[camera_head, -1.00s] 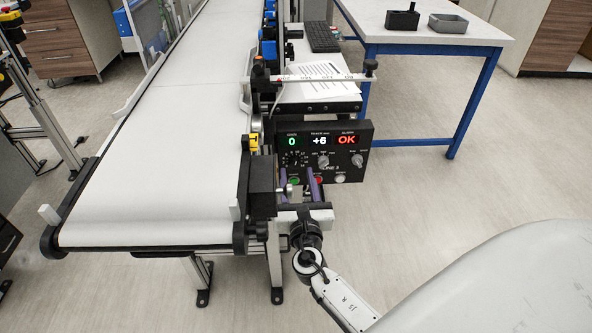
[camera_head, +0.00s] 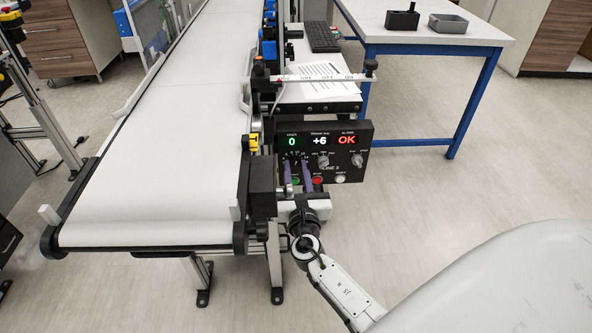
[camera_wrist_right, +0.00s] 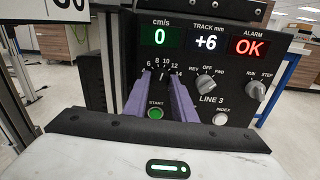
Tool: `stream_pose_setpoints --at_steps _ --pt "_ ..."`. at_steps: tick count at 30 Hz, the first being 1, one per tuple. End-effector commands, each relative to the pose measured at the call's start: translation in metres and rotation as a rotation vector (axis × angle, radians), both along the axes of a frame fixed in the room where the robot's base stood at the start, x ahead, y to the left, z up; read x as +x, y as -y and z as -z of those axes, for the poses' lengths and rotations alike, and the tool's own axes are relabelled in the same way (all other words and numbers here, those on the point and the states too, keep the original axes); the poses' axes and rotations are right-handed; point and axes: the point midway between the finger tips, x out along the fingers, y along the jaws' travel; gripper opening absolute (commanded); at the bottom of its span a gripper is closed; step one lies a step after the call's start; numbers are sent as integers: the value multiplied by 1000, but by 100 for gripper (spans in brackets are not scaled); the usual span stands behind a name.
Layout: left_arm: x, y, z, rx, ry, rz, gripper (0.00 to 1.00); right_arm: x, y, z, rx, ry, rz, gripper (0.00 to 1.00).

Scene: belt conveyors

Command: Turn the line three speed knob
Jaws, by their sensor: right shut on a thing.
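The line three control panel (camera_head: 340,152) is black and stands at the right side of the belt's near end. It shows 0 cm/s in green, +6 and a red OK. The speed knob (camera_wrist_right: 162,82) is dark and mostly hidden between my purple fingers; the scale numbers 6 to 14 show around it in the right wrist view. My right gripper (camera_head: 296,163) is shut on the knob, with one finger on each side; it also shows in the right wrist view (camera_wrist_right: 162,77). The knob's pointer is hard to make out. My left gripper is not in view.
A green START button (camera_wrist_right: 155,113) sits just below the knob, between my fingers. A REV/OFF/FWD switch (camera_wrist_right: 206,84), a RUN/STEP switch (camera_wrist_right: 256,91) and a white INDEX button (camera_wrist_right: 220,118) lie to the right. The white belt (camera_head: 160,150) looks empty.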

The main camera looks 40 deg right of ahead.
Motion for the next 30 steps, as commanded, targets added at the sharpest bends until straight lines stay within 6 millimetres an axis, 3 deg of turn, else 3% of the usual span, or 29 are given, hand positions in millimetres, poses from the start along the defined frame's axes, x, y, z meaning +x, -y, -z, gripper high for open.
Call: stream_pose_setpoints --at_steps 12,30 --pt "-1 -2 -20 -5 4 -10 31 0 0 -4 -189 -115 -1 2" --pt "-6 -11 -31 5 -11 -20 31 0 -1 -2 -430 -263 -1 2"
